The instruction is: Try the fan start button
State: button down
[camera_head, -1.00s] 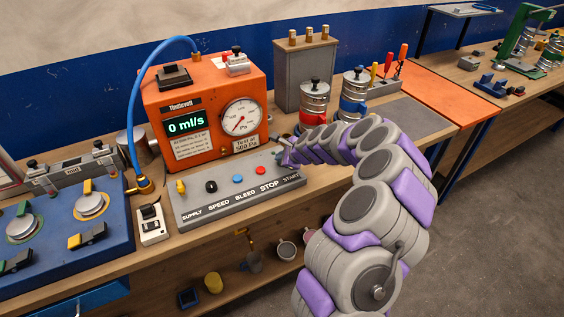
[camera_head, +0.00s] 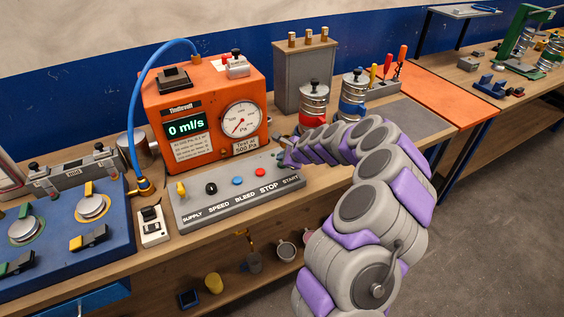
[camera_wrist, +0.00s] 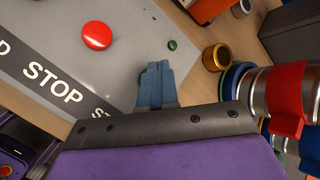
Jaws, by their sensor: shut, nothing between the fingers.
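The grey control panel (camera_head: 236,196) lies in front of the orange tester (camera_head: 160,100), with knobs and buttons above the labels SUPPLY, SPEED, BLEED, STOP and START. My gripper (camera_head: 284,149) is over the panel's right end, by the START label (camera_head: 291,181). In the wrist view its blue-grey fingers (camera_wrist: 157,66) are shut and empty, pointing over the panel. A small green round part (camera_wrist: 172,45) shows just beyond the fingertips. The red STOP button (camera_wrist: 96,35) is to their left.
A pressure gauge (camera_head: 240,119) is on the tester's front. A brass fitting (camera_wrist: 215,57) and a metal canister with a red band (camera_wrist: 288,92) stand close right of my fingers in the wrist view. A blue hose (camera_head: 133,120) arches at the tester's left.

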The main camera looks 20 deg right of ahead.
jog(key=shift+d+r, duration=0.15)
jog(key=shift+r, duration=0.05)
notch_tip(320, 180, up, 5)
jog(key=p, duration=0.5)
dwell(0.3)
dwell(0.6)
